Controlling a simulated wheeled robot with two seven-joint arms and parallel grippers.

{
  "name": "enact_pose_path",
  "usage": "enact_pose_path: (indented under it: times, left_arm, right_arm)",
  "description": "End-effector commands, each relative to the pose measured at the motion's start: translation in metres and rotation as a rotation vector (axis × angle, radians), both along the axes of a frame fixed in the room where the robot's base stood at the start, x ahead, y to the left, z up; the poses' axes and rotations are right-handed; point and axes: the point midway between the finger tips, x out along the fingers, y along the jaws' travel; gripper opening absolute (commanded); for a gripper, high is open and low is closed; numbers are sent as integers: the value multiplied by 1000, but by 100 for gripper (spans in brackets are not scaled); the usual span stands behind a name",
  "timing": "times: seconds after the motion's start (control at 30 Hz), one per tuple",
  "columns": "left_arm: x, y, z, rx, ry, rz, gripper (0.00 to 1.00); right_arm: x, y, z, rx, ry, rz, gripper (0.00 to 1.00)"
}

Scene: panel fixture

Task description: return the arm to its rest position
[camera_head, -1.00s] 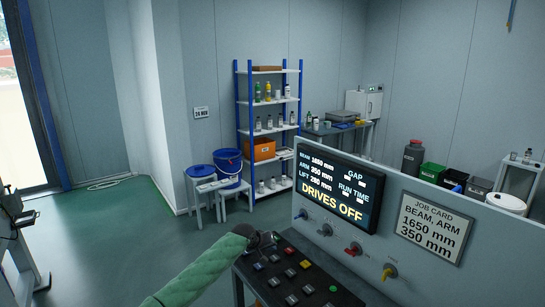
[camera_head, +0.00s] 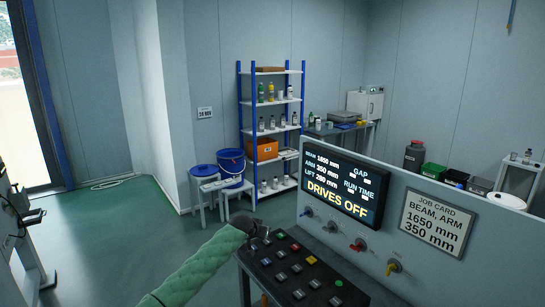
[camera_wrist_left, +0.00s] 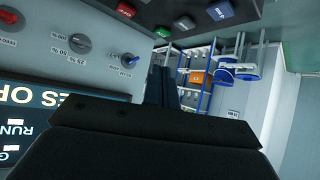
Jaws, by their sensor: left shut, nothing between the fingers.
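My left arm in its green quilted sleeve (camera_head: 200,262) reaches in from the bottom of the head view. Its dark left gripper (camera_head: 265,232) is at the back left corner of the black button console (camera_head: 300,270), left of the display. Console contact is unclear. In the left wrist view the dark fingers (camera_wrist_left: 162,88) are together with nothing between them. The display (camera_head: 342,188) reads "DRIVES OFF". My right gripper is not in view.
The upright panel (camera_head: 490,240) carries rotary knobs (camera_head: 358,245) and a job card (camera_head: 436,222). A shelf rack (camera_head: 270,125), a blue bucket (camera_head: 231,163) and a side table (camera_head: 335,130) stand behind. Open green floor (camera_head: 110,235) lies to the left.

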Motion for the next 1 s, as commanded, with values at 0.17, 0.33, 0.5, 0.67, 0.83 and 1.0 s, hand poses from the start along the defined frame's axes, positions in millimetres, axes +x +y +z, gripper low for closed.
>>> enact_pose_path:
  times: [0.17,0.33,0.5,0.67,0.83,1.0]
  left_arm:
    - [8,18,14,91,-113,-5,0]
    - [-2,34,-11,150,-148,5,0]
    - [-22,51,-58,192,-147,22,0]
    - [-56,71,-125,228,-115,48,0]
    - [-105,92,-204,251,-55,81,0]
    - [-164,112,-283,262,24,116,0]
  right_arm:
    - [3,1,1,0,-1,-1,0]
    - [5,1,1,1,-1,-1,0]
    - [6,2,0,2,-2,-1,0]
    - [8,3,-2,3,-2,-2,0]
    - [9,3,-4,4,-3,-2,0]
    - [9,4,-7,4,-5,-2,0]
